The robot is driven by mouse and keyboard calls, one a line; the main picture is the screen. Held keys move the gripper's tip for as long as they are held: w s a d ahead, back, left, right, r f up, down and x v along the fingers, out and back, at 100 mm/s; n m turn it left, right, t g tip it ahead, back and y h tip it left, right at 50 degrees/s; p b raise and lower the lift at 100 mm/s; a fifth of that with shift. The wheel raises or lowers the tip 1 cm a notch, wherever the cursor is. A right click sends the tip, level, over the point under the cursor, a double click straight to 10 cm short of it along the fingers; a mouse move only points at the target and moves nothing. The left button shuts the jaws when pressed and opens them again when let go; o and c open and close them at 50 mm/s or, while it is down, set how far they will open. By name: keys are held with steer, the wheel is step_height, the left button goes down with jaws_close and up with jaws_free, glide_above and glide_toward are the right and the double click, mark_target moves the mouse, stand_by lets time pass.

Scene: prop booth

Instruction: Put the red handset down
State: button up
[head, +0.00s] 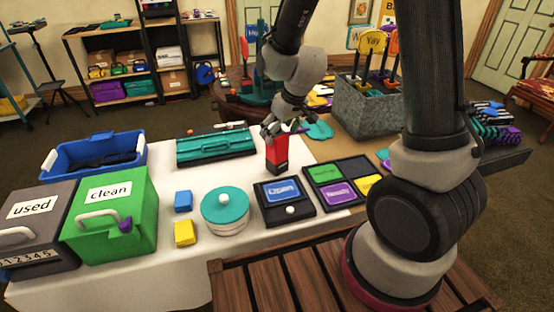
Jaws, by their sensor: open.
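The red handset (277,152) stands upright on the white tabletop, behind the dark panel labelled "Open". Its lower end looks dark and its upper end is close under my gripper. My gripper (272,131) is open and sits just above and around the top of the handset. I cannot tell whether a finger touches it, since the fingers are small and dark here.
A teal case (216,149) lies left of the handset. The "Open" panel (300,208), a round teal-lidded pot (225,228), a green "clean" box (128,240) and a grey metal bin (372,118) stand around it. White cloth is bare between the handset and pot.

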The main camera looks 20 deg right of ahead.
mark_target(277, 151)
steer(key=x, duration=0.4)
steer(key=shift+w+d+f, duration=0.1)
steer(key=shift+d+f, duration=0.05)
steer(key=shift+f, duration=0.15)
jaws_close()
